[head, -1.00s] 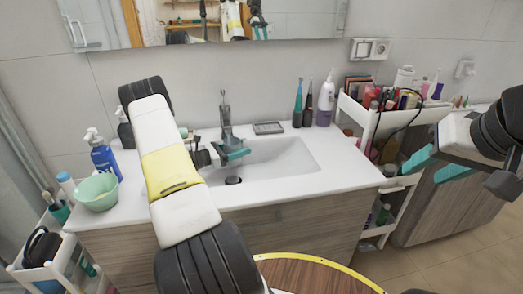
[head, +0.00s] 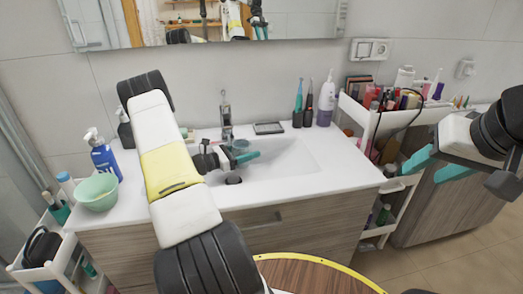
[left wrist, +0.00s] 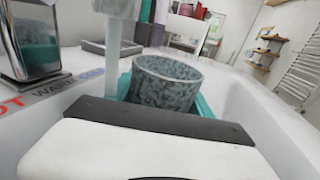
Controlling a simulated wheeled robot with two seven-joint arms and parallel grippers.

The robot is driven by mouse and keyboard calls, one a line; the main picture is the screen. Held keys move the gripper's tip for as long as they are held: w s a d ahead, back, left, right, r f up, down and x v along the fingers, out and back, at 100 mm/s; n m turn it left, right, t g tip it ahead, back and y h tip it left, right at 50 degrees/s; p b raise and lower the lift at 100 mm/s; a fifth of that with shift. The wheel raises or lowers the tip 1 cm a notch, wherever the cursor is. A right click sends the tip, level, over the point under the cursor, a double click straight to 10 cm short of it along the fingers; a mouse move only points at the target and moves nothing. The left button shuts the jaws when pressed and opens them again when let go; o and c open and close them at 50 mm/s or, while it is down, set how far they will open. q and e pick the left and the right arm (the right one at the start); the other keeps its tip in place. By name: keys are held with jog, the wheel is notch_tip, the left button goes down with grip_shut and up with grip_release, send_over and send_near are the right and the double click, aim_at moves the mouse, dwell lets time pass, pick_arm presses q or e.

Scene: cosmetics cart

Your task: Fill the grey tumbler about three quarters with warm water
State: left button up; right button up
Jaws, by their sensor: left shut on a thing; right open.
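The grey speckled tumbler (left wrist: 165,84) is upright between the teal fingers of my left gripper (head: 243,157), which is shut on it over the basin. It also shows small in the head view (head: 240,146). The tap (head: 226,112) stands behind it; in the left wrist view its pale spout (left wrist: 117,8) is at the top. A pale vertical column below the spout passes left of the tumbler's rim; I cannot tell if it is water. The tumbler's inside and water level are hidden. My right gripper (head: 440,165) is open and empty at the right.
The white sink (head: 290,160) has free room right of my left gripper. A HOT WARM COLD label (left wrist: 50,90) lies near the tap base. A green bowl (head: 97,192) and blue bottle (head: 103,156) stand left. A cart (head: 385,120) full of cosmetics stands right.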

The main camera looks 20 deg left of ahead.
pick_arm(q)
jog(key=s+d+r, duration=0.4)
jog(key=d+r, duration=0.1)
jog(key=r, duration=0.1)
jog(key=shift+d, duration=0.3)
dwell(0.8)
dwell(0.6)
